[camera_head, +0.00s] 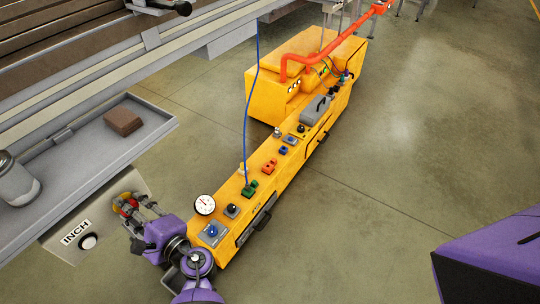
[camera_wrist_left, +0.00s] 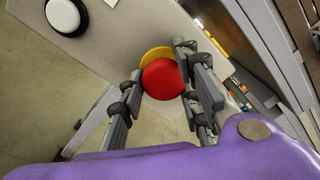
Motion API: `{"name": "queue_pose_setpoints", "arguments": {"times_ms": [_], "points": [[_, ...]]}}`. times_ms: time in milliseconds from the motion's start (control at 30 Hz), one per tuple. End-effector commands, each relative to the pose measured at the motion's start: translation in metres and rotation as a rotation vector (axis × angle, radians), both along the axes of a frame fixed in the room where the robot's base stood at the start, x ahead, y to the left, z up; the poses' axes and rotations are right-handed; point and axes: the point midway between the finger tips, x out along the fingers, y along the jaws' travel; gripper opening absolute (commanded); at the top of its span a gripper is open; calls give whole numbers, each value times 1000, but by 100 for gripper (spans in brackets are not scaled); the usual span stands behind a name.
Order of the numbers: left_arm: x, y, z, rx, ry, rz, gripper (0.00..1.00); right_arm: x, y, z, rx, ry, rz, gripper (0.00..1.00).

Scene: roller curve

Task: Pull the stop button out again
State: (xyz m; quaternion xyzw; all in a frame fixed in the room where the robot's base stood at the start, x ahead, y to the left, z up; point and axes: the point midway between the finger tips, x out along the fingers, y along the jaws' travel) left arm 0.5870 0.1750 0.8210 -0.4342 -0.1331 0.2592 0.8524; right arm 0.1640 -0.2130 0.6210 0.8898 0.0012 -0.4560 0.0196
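The stop button is a round red cap (camera_wrist_left: 163,79) on a yellow disc (camera_wrist_left: 157,53), mounted on a pale panel. My left gripper (camera_wrist_left: 163,80) has one finger on each side of the red cap in the left wrist view. The gap between the fingers is about as wide as the cap; whether they press on it I cannot tell. In the head view my left gripper (camera_head: 134,209) is at the panel beside the tray, and the red button (camera_head: 122,207) shows partly behind its fingers. My right gripper is not in view.
The panel (camera_head: 105,220) also carries an INCH label (camera_head: 76,233) and a white round button (camera_head: 88,242). A grey tray (camera_head: 75,165) above it holds a brown block (camera_head: 122,121) and a metal canister (camera_head: 17,180). A long yellow console (camera_head: 262,205) lies close to the right.

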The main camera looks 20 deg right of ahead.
Motion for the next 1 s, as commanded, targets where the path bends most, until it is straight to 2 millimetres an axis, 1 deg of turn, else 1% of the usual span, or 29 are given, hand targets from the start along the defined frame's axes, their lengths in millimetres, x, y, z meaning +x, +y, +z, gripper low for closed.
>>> {"name": "queue_pose_setpoints", "arguments": {"times_ms": [33, 167, 200, 267, 400, 600, 633, 733, 933, 967, 1000], "points": [[-1, 1, -2, -1, 3, 3, 18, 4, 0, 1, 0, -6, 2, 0], [-1, 2, -2, -1, 5, 4, 1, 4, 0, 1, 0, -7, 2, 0], [-1, 2, -3, -1, 5, 4, 0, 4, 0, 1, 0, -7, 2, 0], [-3, 1, -4, -2, 6, 4, 0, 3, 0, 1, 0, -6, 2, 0], [-12, -5, -5, 0, 7, 4, 0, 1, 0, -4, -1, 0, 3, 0], [-13, -5, -5, -1, 8, 7, 0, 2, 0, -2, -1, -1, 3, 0], [-13, -5, -5, -1, 8, 7, 32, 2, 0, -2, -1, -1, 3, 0], [-13, -5, -5, -1, 9, 6, 45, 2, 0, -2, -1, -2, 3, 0], [-12, -5, -3, -1, 5, 4, 45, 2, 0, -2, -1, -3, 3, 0], [-12, -5, -3, -1, 5, 4, 45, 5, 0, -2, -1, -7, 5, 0], [-12, -6, -2, 0, 4, 4, 45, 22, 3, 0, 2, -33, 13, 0]]}}
